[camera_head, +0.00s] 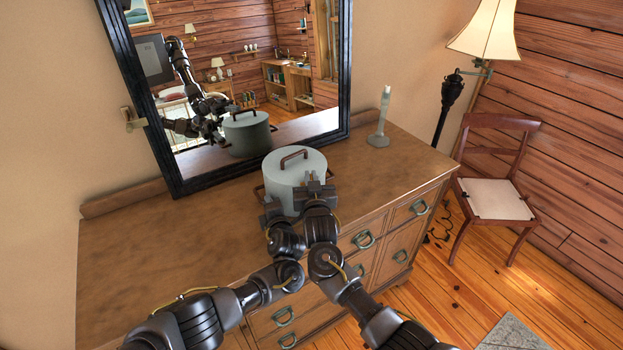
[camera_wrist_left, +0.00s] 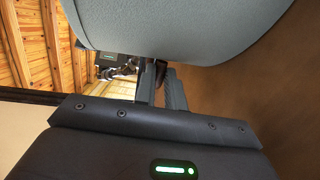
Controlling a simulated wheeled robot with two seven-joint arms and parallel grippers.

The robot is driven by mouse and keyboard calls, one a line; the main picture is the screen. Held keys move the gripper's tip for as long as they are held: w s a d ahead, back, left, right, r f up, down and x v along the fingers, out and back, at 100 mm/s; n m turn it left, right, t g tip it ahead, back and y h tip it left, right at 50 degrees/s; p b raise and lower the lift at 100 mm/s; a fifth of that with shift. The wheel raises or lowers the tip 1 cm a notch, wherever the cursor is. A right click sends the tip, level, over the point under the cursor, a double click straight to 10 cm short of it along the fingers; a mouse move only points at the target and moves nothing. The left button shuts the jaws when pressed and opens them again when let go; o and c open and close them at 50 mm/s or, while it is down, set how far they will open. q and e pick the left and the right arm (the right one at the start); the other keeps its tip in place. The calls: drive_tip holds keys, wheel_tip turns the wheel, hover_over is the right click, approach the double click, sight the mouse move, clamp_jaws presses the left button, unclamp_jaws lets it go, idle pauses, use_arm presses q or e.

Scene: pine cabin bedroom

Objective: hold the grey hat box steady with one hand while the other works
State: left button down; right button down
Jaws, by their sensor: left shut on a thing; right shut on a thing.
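The grey hat box (camera_head: 290,172) stands upright on the brown dresser top, its lid on and a dark brown handle (camera_head: 294,154) arching over the lid. The box also fills the upper part of the left wrist view (camera_wrist_left: 180,25). My left gripper (camera_head: 272,208) is shut at the box's front left, low on its side. In the left wrist view its fingers (camera_wrist_left: 161,80) are close together against the box. My right gripper (camera_head: 317,191) is shut at the box's front right. Which part of the box each grips is hidden.
The dresser (camera_head: 150,235) has a large mirror (camera_head: 180,165) behind the box. A pale green candlestick (camera_head: 380,125) stands at the back right. The dresser top left of the box is clear. A chair (camera_head: 495,195) and a lamp (camera_head: 485,30) stand to the right.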

drive_tip(key=c, duration=1.6)
unclamp_jaws()
drive_tip(key=shift+o, duration=0.2)
drive_tip(key=shift+s, duration=0.15)
drive_tip(key=s, duration=1.1)
drive_tip(key=shift+s+d, duration=0.35)
drive_tip(key=shift+s, duration=0.05)
